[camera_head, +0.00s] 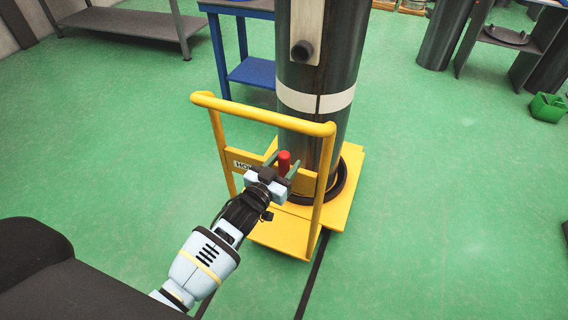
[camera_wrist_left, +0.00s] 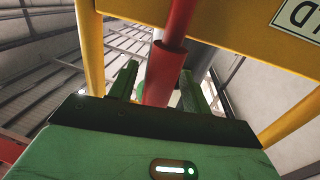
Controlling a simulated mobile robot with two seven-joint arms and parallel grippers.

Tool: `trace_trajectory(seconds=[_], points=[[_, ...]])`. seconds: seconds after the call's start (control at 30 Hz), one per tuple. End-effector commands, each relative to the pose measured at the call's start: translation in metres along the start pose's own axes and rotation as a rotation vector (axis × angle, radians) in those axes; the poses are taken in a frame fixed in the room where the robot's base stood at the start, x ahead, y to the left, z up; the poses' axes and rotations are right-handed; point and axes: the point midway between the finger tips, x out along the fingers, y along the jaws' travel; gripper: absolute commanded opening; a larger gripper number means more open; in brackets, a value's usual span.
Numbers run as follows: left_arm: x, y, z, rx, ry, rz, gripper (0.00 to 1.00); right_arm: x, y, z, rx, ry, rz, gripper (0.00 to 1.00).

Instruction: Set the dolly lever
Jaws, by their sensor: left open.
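The yellow dolly (camera_head: 343,205) stands on the green floor with its upright handle frame nearest me. Its lever has a red grip (camera_head: 284,162), which stands upright beside the dolly's crossbar. My left gripper (camera_head: 281,163) is open, with its fingers at the red grip. In the left wrist view the red grip (camera_wrist_left: 163,78) lies between the two green fingers (camera_wrist_left: 158,88); I cannot tell whether they touch it. A white sign (camera_wrist_left: 298,17) is on the yellow crossbar. The lever's base is hidden. My right gripper is not in view.
A tall dark cylinder (camera_head: 311,79) with a white band stands on the dolly. A blue table (camera_head: 252,72) is behind it, and a grey bench (camera_head: 130,25) is at the back left. A green bin (camera_head: 547,107) is at the right. The floor right of the dolly is clear.

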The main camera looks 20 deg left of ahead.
Motion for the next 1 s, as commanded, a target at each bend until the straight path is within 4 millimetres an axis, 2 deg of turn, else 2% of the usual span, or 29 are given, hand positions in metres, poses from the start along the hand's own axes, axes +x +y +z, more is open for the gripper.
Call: trace_trajectory(seconds=[0.23, 0.6, 0.83, 1.0], points=[[0.0005, 0.0001, -0.0003, 0.000, 0.001, 0.000, 0.47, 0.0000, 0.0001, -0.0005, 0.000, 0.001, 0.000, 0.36], [0.0002, 0.0001, -0.0001, 0.000, 0.000, 0.000, 0.00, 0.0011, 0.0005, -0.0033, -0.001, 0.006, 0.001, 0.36], [-0.0006, 0.0002, 0.0008, 0.001, 0.005, 0.000, 0.00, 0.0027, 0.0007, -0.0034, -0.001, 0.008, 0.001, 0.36], [-0.0057, 0.0011, 0.0043, 0.004, 0.039, 0.000, 0.00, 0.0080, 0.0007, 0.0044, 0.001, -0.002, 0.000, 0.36]])
